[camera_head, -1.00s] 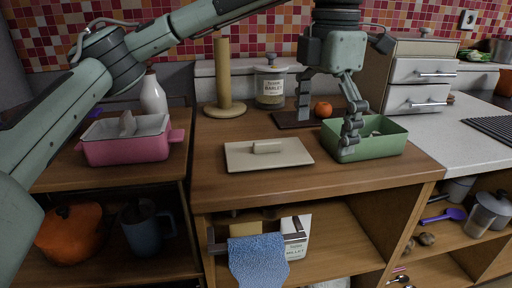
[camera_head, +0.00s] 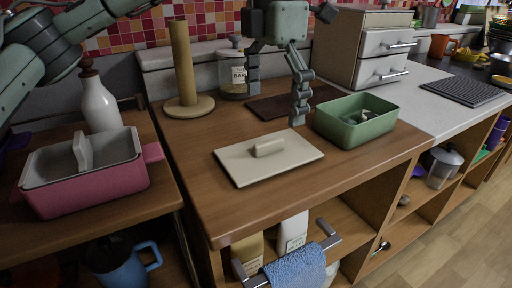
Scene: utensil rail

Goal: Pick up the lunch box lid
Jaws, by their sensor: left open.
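The lunch box lid (camera_head: 240,163), a flat cream rectangle with a raised bar handle (camera_head: 268,147), lies on the wooden counter. The green lunch box (camera_head: 346,130) stands open to its right with small dark and light items inside. My left gripper (camera_head: 277,98) points down with its fingers spread and nothing between them. In the picture it is just above and behind the lid, left of the green box. It appears apart from the lid. My right gripper is not in view.
A dark board (camera_head: 268,108) lies behind the gripper. A paper towel post (camera_head: 182,65) and a glass jar (camera_head: 232,75) stand at the back. White drawers (camera_head: 385,55) are at back right. A pink dish (camera_head: 90,185) and white bottle (camera_head: 100,105) stand left. The counter before the lid is clear.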

